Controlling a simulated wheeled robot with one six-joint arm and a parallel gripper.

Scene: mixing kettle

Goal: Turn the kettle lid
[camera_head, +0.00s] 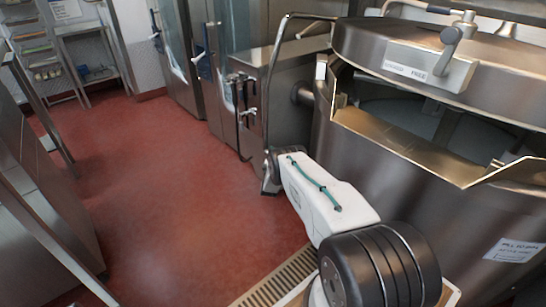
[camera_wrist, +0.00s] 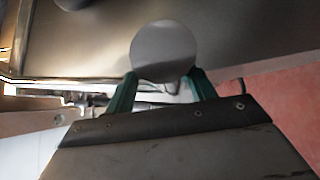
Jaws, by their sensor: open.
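The large steel kettle (camera_head: 400,170) fills the right of the head view. Its round lid (camera_head: 365,48) sits above the body, with a dark gap between lid and rim. A boxy plate with a lever (camera_head: 447,55) is on the lid. In the wrist view my gripper (camera_wrist: 163,82) has its two green fingers apart and open. A flat grey round disc (camera_wrist: 163,48) shows between and just beyond the fingertips; I cannot tell whether they touch it or what it belongs to. In the head view the fingers cannot be made out.
Steel cabinets (camera_head: 185,55) line the back, and a shelf rack (camera_head: 40,55) stands at the far left. A floor grate (camera_head: 275,280) lies below. The red floor (camera_head: 170,170) is clear.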

